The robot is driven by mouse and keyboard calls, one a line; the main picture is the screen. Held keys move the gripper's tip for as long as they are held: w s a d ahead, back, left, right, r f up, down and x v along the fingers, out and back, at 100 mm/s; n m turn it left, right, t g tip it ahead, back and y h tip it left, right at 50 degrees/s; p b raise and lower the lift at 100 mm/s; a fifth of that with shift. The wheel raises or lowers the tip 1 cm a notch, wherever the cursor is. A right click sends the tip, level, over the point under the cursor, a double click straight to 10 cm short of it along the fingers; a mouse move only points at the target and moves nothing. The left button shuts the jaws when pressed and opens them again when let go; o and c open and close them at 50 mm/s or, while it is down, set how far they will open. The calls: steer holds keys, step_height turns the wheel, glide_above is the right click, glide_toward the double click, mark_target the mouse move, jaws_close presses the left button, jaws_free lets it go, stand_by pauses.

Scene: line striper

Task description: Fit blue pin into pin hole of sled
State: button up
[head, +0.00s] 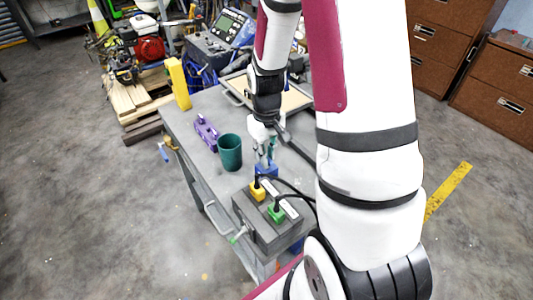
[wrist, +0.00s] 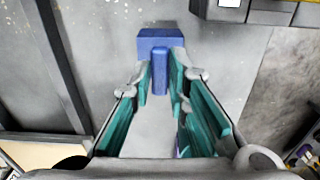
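A blue piece (head: 266,171) stands on the grey bench below my gripper (head: 268,155). In the wrist view it has a wide blue block (wrist: 152,37) and a narrow blue bar (wrist: 160,72) reaching back toward the camera. I take the bar as the blue pin. My gripper (wrist: 161,68) has its teal-padded fingertips on either side of the bar, very close to it; I cannot tell whether they press on it. A purple slotted piece (head: 206,133), perhaps the sled, lies on the bench to the left. A pin hole cannot be made out.
A dark green cup (head: 230,152) stands between the purple piece and my gripper. A grey box (head: 262,225) with yellow and green plugs and black cables sits at the near end. A yellow block (head: 178,84) stands at the bench's far left corner.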

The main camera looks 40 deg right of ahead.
steer(key=shift+r+p, duration=0.5)
steer(key=shift+r, duration=0.15)
jaws_close()
steer(key=shift+r+p, duration=1.75)
steer(key=shift+r, duration=1.1)
